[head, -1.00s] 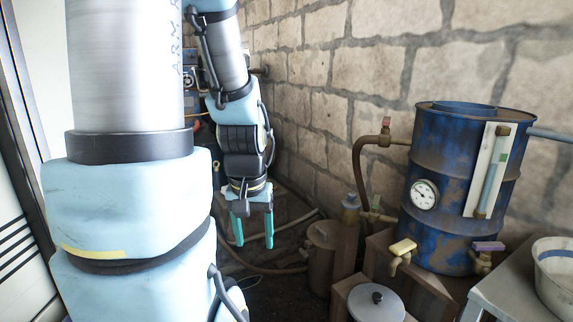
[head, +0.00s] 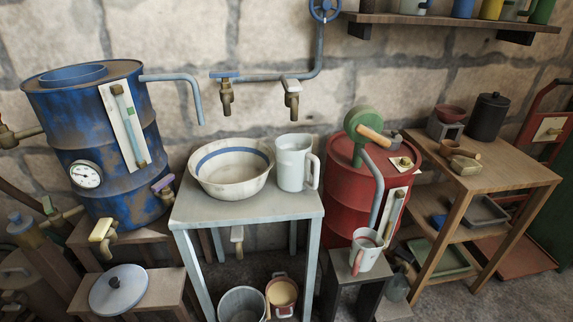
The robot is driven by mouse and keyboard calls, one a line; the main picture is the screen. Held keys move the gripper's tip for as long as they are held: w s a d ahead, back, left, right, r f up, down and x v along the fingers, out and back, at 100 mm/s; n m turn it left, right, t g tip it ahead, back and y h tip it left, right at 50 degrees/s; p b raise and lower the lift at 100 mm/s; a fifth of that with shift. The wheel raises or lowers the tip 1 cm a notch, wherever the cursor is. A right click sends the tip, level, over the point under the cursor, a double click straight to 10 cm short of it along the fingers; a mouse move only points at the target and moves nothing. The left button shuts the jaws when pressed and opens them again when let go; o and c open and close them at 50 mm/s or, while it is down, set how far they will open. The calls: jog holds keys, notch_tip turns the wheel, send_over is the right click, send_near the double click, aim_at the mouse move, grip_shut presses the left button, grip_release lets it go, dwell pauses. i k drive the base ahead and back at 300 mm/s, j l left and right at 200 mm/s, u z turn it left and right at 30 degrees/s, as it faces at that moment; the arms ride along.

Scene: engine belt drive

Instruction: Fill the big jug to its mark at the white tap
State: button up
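A large white jug (head: 293,165) stands upright on the metal table (head: 248,213), its handle on the right. No mark shows on its visible side, and I cannot see how full it is. A wall tap with a whitish handle (head: 291,94) hangs above the jug, apart from it; no water stream shows. A smaller whitish jug with a red handle (head: 368,250) stands on a low stool at the red drum. My gripper is out of view.
A wide bowl with a blue band (head: 231,168) sits left of the big jug, below a blue-handled tap (head: 226,95). A blue drum (head: 110,150) stands left, a red drum (head: 370,175) right. A wooden shelf table (head: 485,165) is farther right.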

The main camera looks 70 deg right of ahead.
aim_at(292, 85)
jog(key=z, duration=2.15)
